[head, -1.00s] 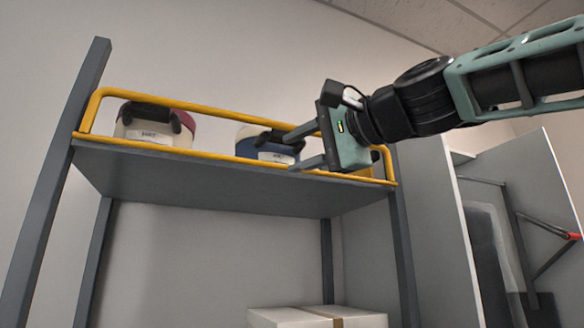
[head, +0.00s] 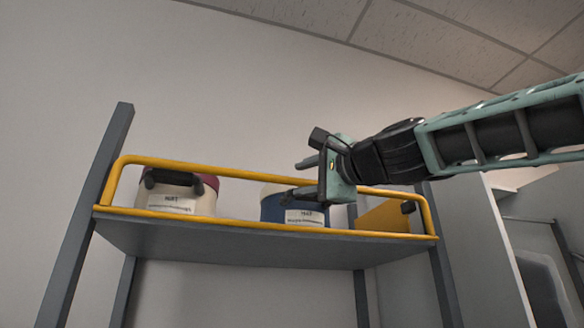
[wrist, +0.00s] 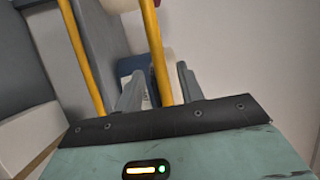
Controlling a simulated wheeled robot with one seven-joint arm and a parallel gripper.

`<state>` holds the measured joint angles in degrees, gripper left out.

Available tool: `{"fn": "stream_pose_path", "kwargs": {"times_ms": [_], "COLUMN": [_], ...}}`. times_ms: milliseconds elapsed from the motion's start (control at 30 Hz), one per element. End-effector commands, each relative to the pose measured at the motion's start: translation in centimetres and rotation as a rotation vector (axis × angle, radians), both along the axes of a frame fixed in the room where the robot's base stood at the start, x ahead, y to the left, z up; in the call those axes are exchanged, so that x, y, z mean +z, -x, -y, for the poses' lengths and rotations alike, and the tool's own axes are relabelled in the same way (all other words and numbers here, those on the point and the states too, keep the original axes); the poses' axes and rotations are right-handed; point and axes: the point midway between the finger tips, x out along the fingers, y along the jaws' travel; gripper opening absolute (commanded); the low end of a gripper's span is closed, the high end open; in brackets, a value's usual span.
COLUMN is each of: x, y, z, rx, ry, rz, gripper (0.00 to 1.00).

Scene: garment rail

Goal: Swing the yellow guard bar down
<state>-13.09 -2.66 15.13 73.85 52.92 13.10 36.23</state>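The yellow guard bar (head: 240,173) is a loop along the front of the high grey shelf (head: 240,244). Its top rail stands above the shelf, with a lower rail at the shelf edge. My gripper (head: 303,177) is at the top rail, right of the middle, in front of the blue tub. In the wrist view the guard bar (wrist: 156,50) runs between the two spread fingers of my gripper (wrist: 157,88), with a gap visible on each side. The fingers are open and I see no grip on the bar.
A cream tub (head: 172,200) with a red lid and a blue tub (head: 292,207) stand on the shelf behind the bar. A yellow item (head: 385,216) is at the shelf's right end. Grey posts (head: 85,215) hold the shelf. A grey panel (head: 488,255) stands at the right.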

Motion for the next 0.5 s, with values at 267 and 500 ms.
{"fn": "stream_pose_path", "kwargs": {"times_ms": [267, 500], "x": [0.8, 0.7], "y": [-2.8, -3.3], "z": [-2.4, -2.7], "rx": [0.002, 0.000], "ry": [0.001, 0.001], "rz": [-0.001, 0.001], "gripper": [0.38, 0.38]}}
